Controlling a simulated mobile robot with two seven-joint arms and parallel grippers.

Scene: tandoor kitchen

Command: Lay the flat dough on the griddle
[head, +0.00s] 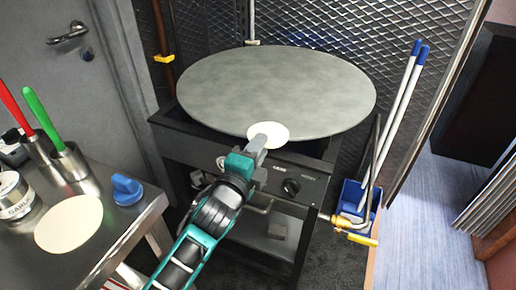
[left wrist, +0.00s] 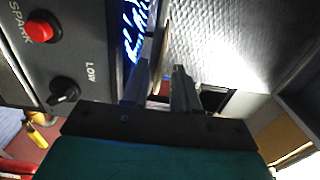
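The griddle (head: 300,85) is a large round grey plate on top of the stove in the head view. The flat dough (head: 268,131) is a small pale disc at the griddle's front edge, partly overlapping it in the picture. My left gripper (head: 259,146) is shut on the dough's near edge. In the left wrist view, the dough (left wrist: 158,62) shows nearly edge-on as a thin disc between the fingers of my left gripper (left wrist: 162,88). I cannot tell whether the dough touches the griddle. My right gripper is not in view.
A steel table at left holds a larger pale disc (head: 68,223), a blue knob-like object (head: 127,189), a garlic tin (head: 14,200) and cups with red and green handles. The stove front (head: 240,165) has a knob. A blue bin (head: 357,197) with long poles stands at right.

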